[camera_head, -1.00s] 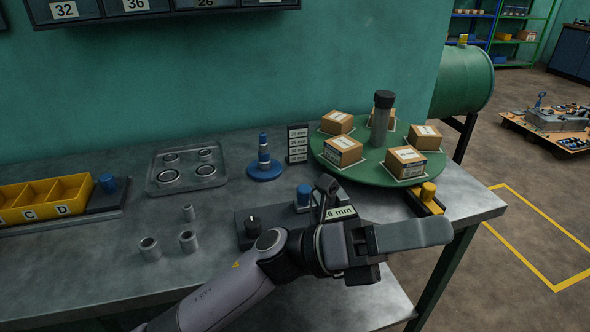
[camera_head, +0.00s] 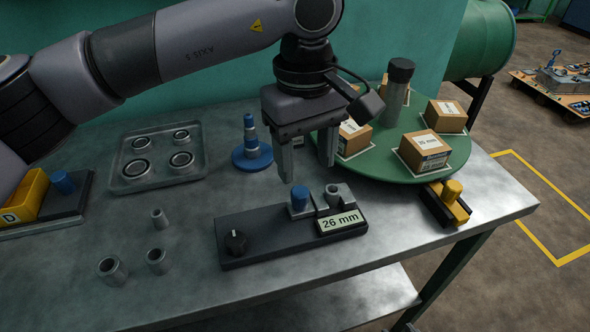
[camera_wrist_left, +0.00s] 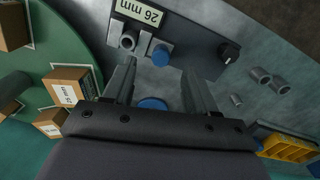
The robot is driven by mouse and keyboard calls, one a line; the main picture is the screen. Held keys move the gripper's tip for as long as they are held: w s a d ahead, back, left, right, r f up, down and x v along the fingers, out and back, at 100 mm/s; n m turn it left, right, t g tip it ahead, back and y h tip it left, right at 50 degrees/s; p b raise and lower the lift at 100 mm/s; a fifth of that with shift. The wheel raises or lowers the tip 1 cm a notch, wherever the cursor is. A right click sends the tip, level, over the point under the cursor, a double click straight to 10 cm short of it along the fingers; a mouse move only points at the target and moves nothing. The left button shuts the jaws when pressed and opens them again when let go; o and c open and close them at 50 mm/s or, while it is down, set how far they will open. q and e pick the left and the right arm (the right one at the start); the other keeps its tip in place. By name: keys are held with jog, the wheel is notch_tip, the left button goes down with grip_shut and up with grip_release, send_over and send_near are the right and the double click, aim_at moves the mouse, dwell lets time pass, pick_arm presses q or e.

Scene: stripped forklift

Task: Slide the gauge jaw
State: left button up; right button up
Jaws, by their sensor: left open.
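The gauge (camera_head: 268,239) is a dark flat block on the bench with a black dial and a display (camera_head: 341,222) reading 26 mm. Its jaw carries a blue knob (camera_head: 299,198), beside a small grey bushing (camera_head: 332,193) among grey jaw blocks. My left gripper (camera_head: 306,172) is open and empty, pointing down just above and behind the blue knob. In the left wrist view the blue knob (camera_wrist_left: 161,55) shows beyond and between the open fingers (camera_wrist_left: 160,78), with the display (camera_wrist_left: 141,13) further out. I cannot see my right gripper.
A green turntable (camera_head: 388,170) with several boxes and a dark-capped post stands close at right. A blue stepped piece (camera_head: 251,150) is behind the gauge. Loose bushings (camera_head: 112,269) and a ring tray (camera_head: 157,158) lie left. A yellow-knobbed block (camera_head: 447,205) is near the right edge.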

aim_at(301, 192)
pick_arm(q)
jog(key=shift+w+a+r, duration=0.1)
jog(key=shift+w+a, duration=0.2)
jog(key=shift+f, duration=0.3)
jog(key=shift+f+p, duration=0.5)
jog(key=shift+f, duration=2.65)
